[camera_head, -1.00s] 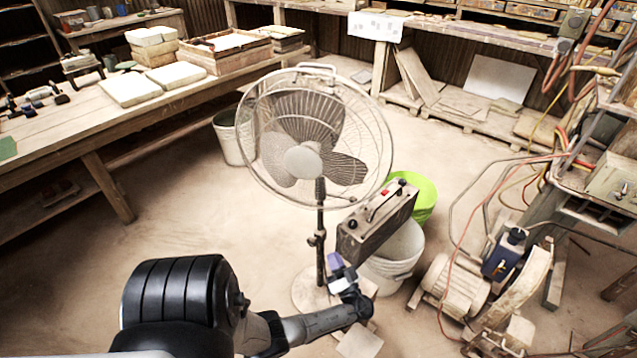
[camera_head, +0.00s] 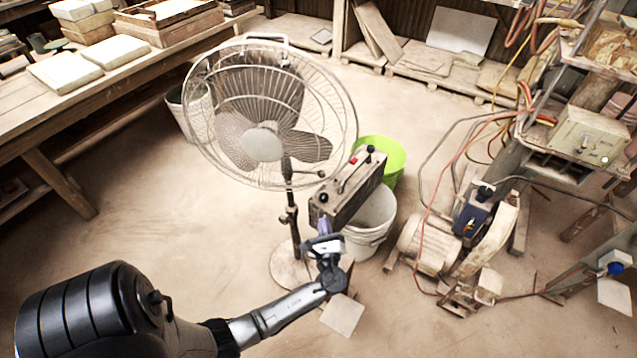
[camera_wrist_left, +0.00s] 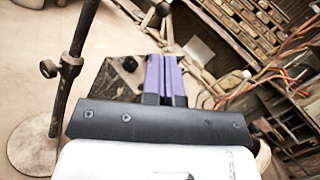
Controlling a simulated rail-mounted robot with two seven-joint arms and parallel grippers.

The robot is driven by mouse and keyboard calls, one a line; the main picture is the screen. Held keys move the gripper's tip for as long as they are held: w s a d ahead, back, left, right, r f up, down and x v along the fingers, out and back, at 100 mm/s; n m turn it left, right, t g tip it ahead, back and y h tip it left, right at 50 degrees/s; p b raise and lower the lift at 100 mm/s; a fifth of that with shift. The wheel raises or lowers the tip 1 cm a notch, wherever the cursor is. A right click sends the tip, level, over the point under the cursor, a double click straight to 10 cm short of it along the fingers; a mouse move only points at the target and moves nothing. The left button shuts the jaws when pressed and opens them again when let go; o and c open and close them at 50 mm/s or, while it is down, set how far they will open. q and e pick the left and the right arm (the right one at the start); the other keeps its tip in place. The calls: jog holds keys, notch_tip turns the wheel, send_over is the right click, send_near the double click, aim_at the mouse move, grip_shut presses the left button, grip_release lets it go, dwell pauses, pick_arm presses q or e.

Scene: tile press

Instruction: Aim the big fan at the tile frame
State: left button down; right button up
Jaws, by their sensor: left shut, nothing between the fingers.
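The big fan (camera_head: 262,143) stands upright on its pole and round base in the middle of the head view. Its round wire cage faces towards me. My left gripper (camera_head: 326,240) is shut and empty, to the right of the lower pole and in front of a dark control box. In the left wrist view the purple fingers (camera_wrist_left: 164,78) are together, and the fan pole (camera_wrist_left: 68,75) stands to their left, apart from them. A wooden frame with a pale slab (camera_head: 170,14) lies on the workbench at the top left; I cannot tell whether it is the tile frame. My right gripper is not in view.
The dark box (camera_head: 347,188) with a red switch stands right of the pole. A white bucket (camera_head: 370,225) and a green bucket (camera_head: 380,155) are close by. A pump with hoses (camera_head: 440,240) stands further right.

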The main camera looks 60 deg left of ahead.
pick_arm(q)
jog(key=w+a+r+m+b, duration=0.1)
jog(key=w+a+m+b, duration=0.1)
jog(key=a, duration=0.4)
jog(key=w+a+r+m+b, duration=0.1)
jog(key=w+a+m+b, duration=0.1)
jog(key=a, duration=0.4)
jog(key=w+m, duration=0.1)
jog(key=w, duration=0.1)
jog(key=shift+w+r+m+t, duration=0.25)
jog(key=shift+w+m+t, duration=0.05)
jog(key=shift+w, duration=0.05)
jog(key=g, duration=0.1)
jog(key=w+a+n+g, duration=0.1)
jog(key=shift+w+a+n+g+y+b, duration=0.15)
jog(key=shift+n+g+y+b, duration=0.15)
jog(key=shift+b, duration=0.1)
